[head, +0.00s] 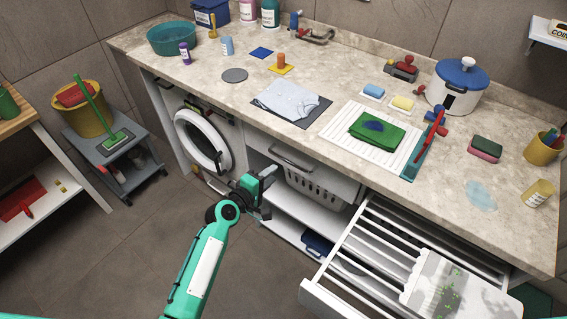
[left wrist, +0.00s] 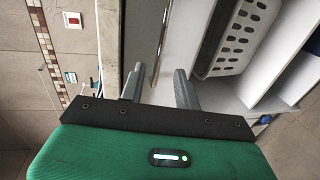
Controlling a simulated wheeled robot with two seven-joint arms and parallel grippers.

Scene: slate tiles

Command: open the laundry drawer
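A closed white drawer front (head: 262,143) with a metal bar handle (head: 291,159) sits under the counter, right of the washing machine. My left gripper (head: 266,192) is in front of and below it, open and empty. In the left wrist view the two grey fingers (left wrist: 158,88) stand apart, and the handle (left wrist: 163,38) shows beyond them, in line with the gap. The fingers look apart from the handle. My right gripper is in neither view.
A white basket (head: 322,187) stands on the shelf below. An open slatted drawer (head: 372,245) juts out at the right. A washing machine (head: 205,140) with a round door is at the left. A grey cart (head: 115,150) stands further left. The floor in front is clear.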

